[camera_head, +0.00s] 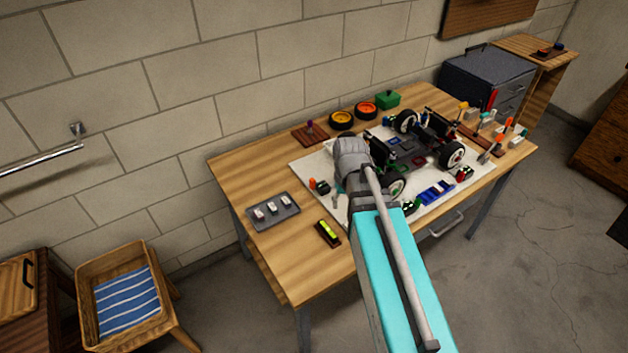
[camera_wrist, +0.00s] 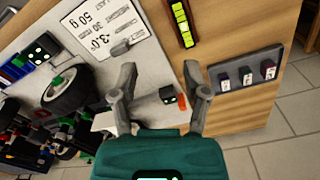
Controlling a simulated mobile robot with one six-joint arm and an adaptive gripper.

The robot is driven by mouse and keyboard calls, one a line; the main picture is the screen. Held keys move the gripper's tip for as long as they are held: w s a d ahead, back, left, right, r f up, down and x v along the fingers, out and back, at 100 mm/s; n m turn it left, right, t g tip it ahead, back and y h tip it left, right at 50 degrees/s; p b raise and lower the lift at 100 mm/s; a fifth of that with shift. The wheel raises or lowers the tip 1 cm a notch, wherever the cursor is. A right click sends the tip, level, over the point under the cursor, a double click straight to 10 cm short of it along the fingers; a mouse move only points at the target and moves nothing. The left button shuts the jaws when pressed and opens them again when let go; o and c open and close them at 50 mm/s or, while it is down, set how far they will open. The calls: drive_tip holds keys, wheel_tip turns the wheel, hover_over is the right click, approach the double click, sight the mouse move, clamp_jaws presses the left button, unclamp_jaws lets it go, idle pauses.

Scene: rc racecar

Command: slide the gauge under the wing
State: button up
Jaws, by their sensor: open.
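My gripper (camera_wrist: 160,72) is open and empty in the wrist view, its two fingers spread above the white sheet (camera_wrist: 85,18). In the head view my own arm hides its fingertips. The race car (camera_head: 425,140) stands on the sheet, with one wheel (camera_wrist: 68,92) left of my gripper. A pale flat part (camera_wrist: 106,121) beside the left finger may be the wing; my gripper partly hides it. I cannot tell surely which thing is the gauge. A blue stepped block (camera_head: 436,193) lies near the sheet's front edge, and a yellow-green marked bar (camera_head: 328,232) lies in a dark holder.
A grey tray (camera_head: 273,211) with several small blocks sits at the table's left. A dark block with green dots (camera_wrist: 166,93) and an orange piece (camera_wrist: 183,102) lie between the fingers in view. Handled tools (camera_head: 490,125) stand at the right. The table's left front (camera_head: 290,265) is clear.

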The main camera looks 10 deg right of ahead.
sight(313, 179)
drive_tip(key=w+a+n, duration=0.2)
drive_tip(key=w+a, duration=0.1)
drive_tip(key=w, duration=0.8)
drive_tip(key=w+a+r+n+p, duration=0.1)
drive_tip(key=w+a, duration=0.3)
drive_tip(key=w, duration=0.6)
drive_tip(key=shift+w+r+n, duration=0.3)
drive_tip(key=shift+w+n, duration=0.05)
drive_tip(key=shift+n, duration=0.35)
drive_tip(key=shift+f, duration=0.2)
wheel_tip(313, 179, down, 13)
drive_tip(key=b, duration=1.3)
drive_tip(key=shift+d+f, duration=0.1)
drive_tip(key=shift+f, duration=0.1)
clamp_jaws()
